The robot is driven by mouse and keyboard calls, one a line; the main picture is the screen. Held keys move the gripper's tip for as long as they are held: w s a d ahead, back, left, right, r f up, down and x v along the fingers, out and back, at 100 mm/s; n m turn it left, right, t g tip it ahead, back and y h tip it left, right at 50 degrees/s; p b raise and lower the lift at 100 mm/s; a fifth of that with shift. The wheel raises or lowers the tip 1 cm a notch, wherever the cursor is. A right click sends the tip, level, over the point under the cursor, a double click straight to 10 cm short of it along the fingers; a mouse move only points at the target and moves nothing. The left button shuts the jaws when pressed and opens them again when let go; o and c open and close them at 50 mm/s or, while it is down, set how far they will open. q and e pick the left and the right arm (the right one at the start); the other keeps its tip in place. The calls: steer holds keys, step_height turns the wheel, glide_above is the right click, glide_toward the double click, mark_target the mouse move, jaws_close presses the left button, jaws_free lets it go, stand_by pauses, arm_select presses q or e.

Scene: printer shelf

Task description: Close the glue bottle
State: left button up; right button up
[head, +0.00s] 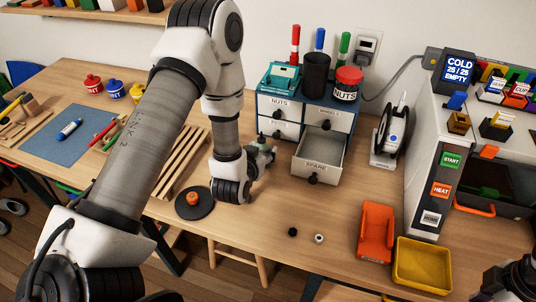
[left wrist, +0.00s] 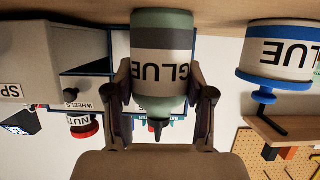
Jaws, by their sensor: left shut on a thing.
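In the left wrist view, which is upside down, the glue bottle (left wrist: 165,60) has a grey-green body, a grey label reading GLUE and a dark pointed tip. My left gripper (left wrist: 160,105) is shut on the bottle, one finger on each side near its tip end. Whether the dark tip is a bare nozzle or a cap I cannot tell. In the head view my left gripper (head: 260,156) is low over the table in front of the drawers, and the bottle is mostly hidden there. A dark part of my right arm shows at the bottom right; its fingers are unclear.
A small black piece (head: 293,231) and a pale nut (head: 318,239) lie on the table. An orange piece sits on a dark disc (head: 206,207). The SPARE drawer (head: 318,152) stands open. An orange holder (head: 376,230) and yellow tray (head: 424,262) are to the right.

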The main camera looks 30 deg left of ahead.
arm_select(q)
steer(key=shift+w+r, duration=0.1)
steer(key=shift+r, duration=0.6)
arm_select(e)
steer(key=shift+f, duration=0.1)
arm_select(q)
step_height(320, 180, up, 9)
steer(key=shift+f+b, duration=0.1)
steer(key=shift+b, duration=0.2)
arm_select(e)
steer(key=shift+f, duration=0.2)
arm_select(q)
steer(key=shift+f, duration=0.1)
steer(key=o, duration=0.7)
steer(key=shift+c, duration=0.2)
jaws_close()
